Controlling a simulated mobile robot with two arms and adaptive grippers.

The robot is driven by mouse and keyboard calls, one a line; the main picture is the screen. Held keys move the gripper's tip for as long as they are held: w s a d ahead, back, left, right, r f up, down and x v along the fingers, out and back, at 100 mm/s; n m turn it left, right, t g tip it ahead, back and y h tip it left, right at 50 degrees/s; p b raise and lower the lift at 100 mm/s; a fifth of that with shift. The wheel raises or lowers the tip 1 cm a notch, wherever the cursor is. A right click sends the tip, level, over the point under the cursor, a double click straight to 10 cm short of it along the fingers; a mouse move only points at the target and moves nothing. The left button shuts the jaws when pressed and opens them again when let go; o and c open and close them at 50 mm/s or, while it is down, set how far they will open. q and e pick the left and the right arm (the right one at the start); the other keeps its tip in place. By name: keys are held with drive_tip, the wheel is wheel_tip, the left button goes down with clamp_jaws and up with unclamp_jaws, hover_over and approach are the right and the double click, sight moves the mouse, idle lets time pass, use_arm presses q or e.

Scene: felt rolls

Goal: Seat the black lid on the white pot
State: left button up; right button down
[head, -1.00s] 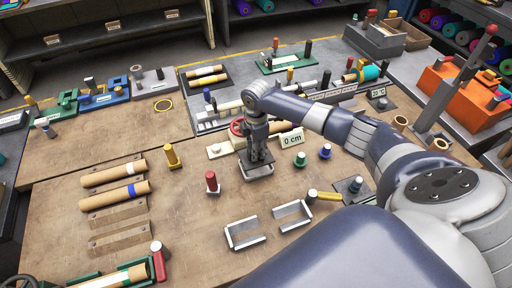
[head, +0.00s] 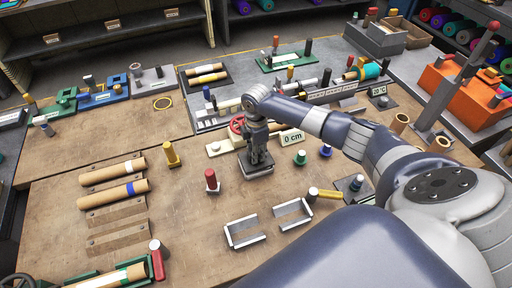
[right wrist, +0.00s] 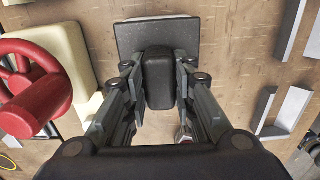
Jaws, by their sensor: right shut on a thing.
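My right gripper (head: 258,160) is in the middle of the wooden bench, shut on a dark grey block with a flat square base (head: 257,170). In the right wrist view the block (right wrist: 158,80) sits between the two fingers of my right gripper (right wrist: 158,100), with its square plate (right wrist: 155,32) beyond it. I cannot tell whether the plate touches the bench. My left gripper is not in view.
A red handwheel (head: 237,125) on a cream block (right wrist: 65,50) is close beside the gripper. A red-topped peg (head: 211,178), a yellow peg (head: 171,154) and two metal brackets (head: 244,231) stand nearby. Brown rolls (head: 113,171) lie on the left. Bare bench lies between.

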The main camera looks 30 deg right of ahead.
drive_tip(key=shift+f+b, duration=0.5)
drive_tip(key=shift+f, duration=0.4)
idle(0.8)
drive_tip(key=c, duration=1.2)
unclamp_jaws()
drive_tip(key=shift+c, duration=0.2)
wheel_tip(320, 180, up, 12)
drive_tip(key=shift+r, duration=0.1)
drive_tip(key=shift+s, duration=0.1)
